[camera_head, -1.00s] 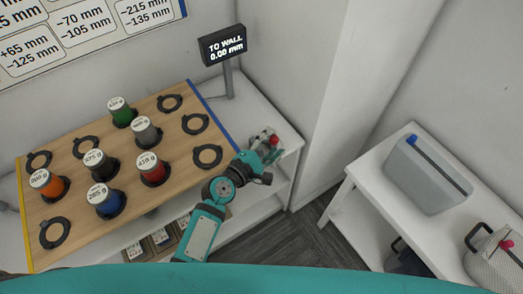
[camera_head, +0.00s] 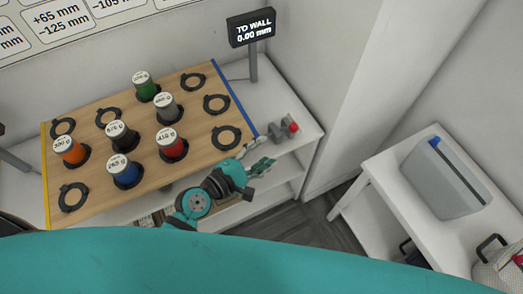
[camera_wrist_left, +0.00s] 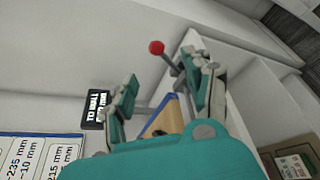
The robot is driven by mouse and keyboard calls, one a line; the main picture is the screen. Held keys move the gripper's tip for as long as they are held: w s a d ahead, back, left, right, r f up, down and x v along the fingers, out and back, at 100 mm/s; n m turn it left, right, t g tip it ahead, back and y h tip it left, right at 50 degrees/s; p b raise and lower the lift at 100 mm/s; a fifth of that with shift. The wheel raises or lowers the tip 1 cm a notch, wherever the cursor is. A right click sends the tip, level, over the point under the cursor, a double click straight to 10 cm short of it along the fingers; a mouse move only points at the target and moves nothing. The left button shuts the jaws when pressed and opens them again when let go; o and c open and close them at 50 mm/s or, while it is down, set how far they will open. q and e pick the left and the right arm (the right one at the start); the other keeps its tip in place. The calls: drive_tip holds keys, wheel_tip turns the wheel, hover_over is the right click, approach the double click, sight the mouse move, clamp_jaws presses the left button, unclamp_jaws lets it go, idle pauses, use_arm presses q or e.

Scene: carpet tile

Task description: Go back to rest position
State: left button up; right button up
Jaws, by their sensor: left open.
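My left gripper (camera_head: 262,151) is at the front right of the wooden board, over the front edge of the white shelf unit. Its fingers are spread apart with nothing between them, as the left wrist view (camera_wrist_left: 165,88) shows. It is apart from the board and the cylinders. My right gripper is in neither current view.
The wooden board (camera_head: 100,190) holds several coloured, labelled cylinders and several empty black rings. A grey device with a red knob (camera_head: 293,126) stands on the white shelf unit (camera_head: 300,105), just beyond the gripper. A display post (camera_head: 253,65) stands behind. A grey bin (camera_head: 445,180) sits on a white table at right.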

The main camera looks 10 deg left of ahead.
use_arm(q)
drive_tip(key=s+a+f+m+g+y, duration=0.2)
drive_tip(key=s+f+m, duration=0.1)
drive_tip(key=f, duration=0.7)
drive_tip(key=s+a+f+m+g+y, duration=0.1)
drive_tip(key=s+a+f+m+g, duration=0.15)
drive_tip(key=f, duration=0.65)
drive_tip(key=s+a+f+m+g+y, duration=0.1)
drive_tip(key=s+a+f+m+y, duration=0.2)
drive_tip(key=f, duration=0.7)
drive_tip(key=s+a+f+m+g+y, duration=0.1)
drive_tip(key=s+a+f+m+g, duration=0.1)
drive_tip(key=s, duration=0.6)
drive_tip(key=s+a+f+m+g+y, duration=0.1)
drive_tip(key=s+a+f+m, duration=0.3)
drive_tip(key=s+f, duration=0.5)
drive_tip(key=s+a+f+m+g, duration=0.3)
drive_tip(key=s+f+m, duration=0.2)
drive_tip(key=s, duration=0.3)
drive_tip(key=shift+s+a+f+m+y, duration=0.2)
drive_tip(key=shift+s+a+m+y, duration=0.15)
drive_tip(key=shift+s+a+y, duration=0.05)
